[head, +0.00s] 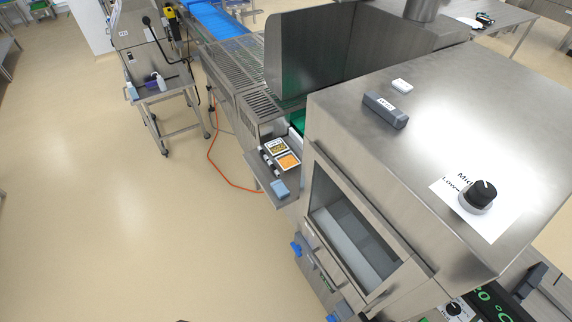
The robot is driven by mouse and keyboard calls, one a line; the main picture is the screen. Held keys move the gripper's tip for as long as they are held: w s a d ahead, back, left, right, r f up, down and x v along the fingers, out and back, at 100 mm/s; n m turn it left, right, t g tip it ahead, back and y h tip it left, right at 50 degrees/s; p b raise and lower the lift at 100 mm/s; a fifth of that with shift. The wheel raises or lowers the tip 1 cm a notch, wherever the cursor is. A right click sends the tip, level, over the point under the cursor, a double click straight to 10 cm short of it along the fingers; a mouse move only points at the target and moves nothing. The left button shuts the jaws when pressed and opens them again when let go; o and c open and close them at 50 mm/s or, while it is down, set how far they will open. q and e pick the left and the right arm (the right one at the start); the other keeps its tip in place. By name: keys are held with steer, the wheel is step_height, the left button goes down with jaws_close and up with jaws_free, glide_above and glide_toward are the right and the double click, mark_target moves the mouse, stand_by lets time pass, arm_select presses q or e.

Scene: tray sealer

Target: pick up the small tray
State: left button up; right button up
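Two small dark-rimmed trays sit side by side on a narrow metal side shelf of the tray sealer. One tray (277,147) has mixed yellow and dark contents. The other tray (288,161) has orange contents and lies just nearer. They are too small in the picture to tell which is the small tray of the task. Neither of my grippers shows in the head view. Only a tiny dark sliver shows at the bottom edge, and I cannot tell what it is.
The steel sealer (340,125) with an open front window fills the right. A light-blue block (280,189) lies at the shelf's near end. A grey labelled box (385,110) and black knob (478,197) are on top.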

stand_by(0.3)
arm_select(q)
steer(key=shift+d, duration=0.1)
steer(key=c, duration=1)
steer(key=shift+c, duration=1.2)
